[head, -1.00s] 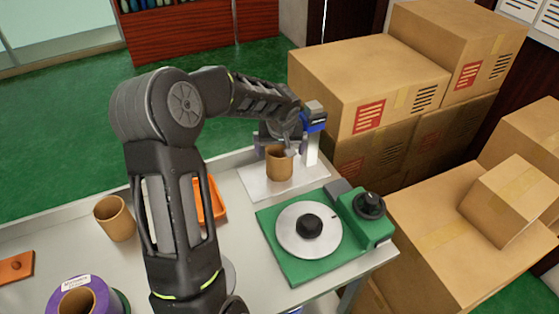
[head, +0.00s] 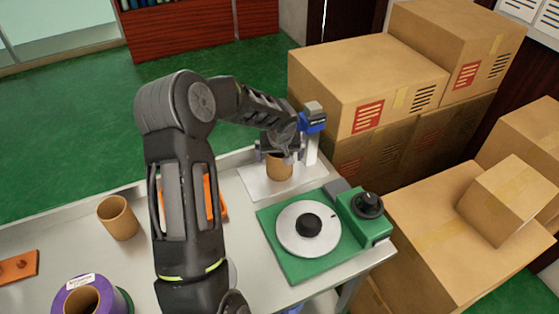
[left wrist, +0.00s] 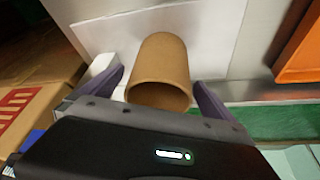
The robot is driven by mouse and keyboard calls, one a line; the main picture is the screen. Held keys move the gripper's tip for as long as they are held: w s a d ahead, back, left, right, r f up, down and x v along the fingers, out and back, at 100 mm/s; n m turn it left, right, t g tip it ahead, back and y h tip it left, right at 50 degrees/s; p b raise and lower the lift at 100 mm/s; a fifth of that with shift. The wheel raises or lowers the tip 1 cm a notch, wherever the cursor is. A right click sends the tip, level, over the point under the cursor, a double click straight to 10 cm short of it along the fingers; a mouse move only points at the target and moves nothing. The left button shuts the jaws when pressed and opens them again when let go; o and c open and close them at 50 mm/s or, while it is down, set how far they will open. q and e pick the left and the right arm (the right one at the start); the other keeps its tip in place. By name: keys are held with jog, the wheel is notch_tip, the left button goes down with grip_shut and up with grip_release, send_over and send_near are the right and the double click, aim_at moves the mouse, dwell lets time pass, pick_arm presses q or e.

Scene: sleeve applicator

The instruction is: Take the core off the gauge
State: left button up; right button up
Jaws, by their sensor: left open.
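The brown cardboard core (head: 279,168) stands upright on the white plate of the gauge (head: 262,187), at the back of the table. The gauge has a white post with a blue part (head: 312,122) just right of the core. My left gripper (head: 279,152) is at the core's top, open. In the left wrist view the core (left wrist: 160,72) lies between the two dark fingers (left wrist: 160,88), with a gap on each side. The fingers do not appear to touch it. My right gripper is not in view.
A green turntable device (head: 290,265) with a knob stands right of the gauge. Another core (head: 118,218), an orange tray (head: 220,207) and a purple roll (head: 92,297) are on the table (head: 75,233). Cardboard boxes (head: 370,80) are stacked behind and to the right.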

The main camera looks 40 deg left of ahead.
pick_arm(q)
jog(key=shift+c, duration=0.2)
jog(key=c, duration=1.6)
jog(key=shift+r, duration=0.2)
jog(key=shift+r+b, duration=0.45)
jog(key=shift+b, duration=0.05)
jog(key=s+a, duration=0.1)
jog(key=s, duration=0.1)
jog(key=s+a+b, duration=0.1)
jog(key=s, duration=0.1)
jog(key=s+a, duration=0.1)
jog(key=s, duration=0.1)
jog(key=shift+s+a+b, duration=0.2)
jog(key=shift+s+b, duration=0.05)
jog(key=shift+b, duration=0.15)
jog(key=r, duration=0.9)
jog(key=r+b, duration=0.1)
jog(key=r, duration=0.4)
jog(key=shift+s+a, duration=0.15)
jog(key=shift+s, duration=0.2)
jog(key=shift+f, duration=0.1)
